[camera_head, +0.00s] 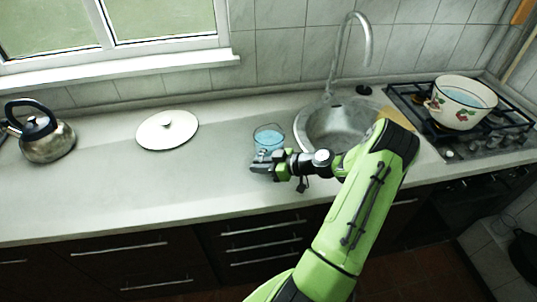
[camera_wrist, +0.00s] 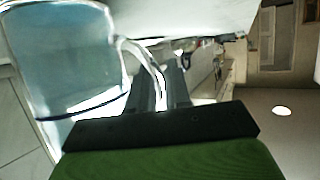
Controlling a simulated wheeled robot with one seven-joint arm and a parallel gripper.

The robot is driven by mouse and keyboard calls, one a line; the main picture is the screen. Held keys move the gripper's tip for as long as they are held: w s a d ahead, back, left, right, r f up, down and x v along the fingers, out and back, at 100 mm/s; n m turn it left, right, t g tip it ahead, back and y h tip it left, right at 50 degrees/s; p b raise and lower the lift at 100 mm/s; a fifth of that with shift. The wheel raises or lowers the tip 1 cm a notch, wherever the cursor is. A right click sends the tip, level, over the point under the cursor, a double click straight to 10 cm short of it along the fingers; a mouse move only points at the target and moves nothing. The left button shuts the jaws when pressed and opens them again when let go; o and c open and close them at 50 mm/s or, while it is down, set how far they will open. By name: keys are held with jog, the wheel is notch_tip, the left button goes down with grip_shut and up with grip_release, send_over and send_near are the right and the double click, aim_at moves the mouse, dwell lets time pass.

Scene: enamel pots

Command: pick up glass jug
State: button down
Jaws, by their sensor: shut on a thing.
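The glass jug (camera_head: 268,139) is clear with bluish contents and stands on the counter left of the sink. My gripper (camera_head: 260,164) is at the jug's near side, low over the counter. In the wrist view the jug (camera_wrist: 68,60) fills the left side, and its clear curved handle runs between the two dark fingers of my gripper (camera_wrist: 161,80). The gripper is shut on this handle. The jug's lower near part is partly hidden behind the gripper in the head view.
A round metal sink (camera_head: 345,125) with a tall tap (camera_head: 350,50) lies right of the jug. A white enamel pot (camera_head: 455,108) stands on the gas hob (camera_head: 490,146). A white lid (camera_head: 160,137) and a kettle (camera_head: 47,143) are on the left. The counter between is clear.

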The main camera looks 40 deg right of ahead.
jog(key=shift+r, duration=0.1)
dwell(0.3)
jog(key=shift+w+r+p, duration=0.1)
jog(key=shift+r+p, duration=0.4)
jog(key=shift+r, duration=4.5)
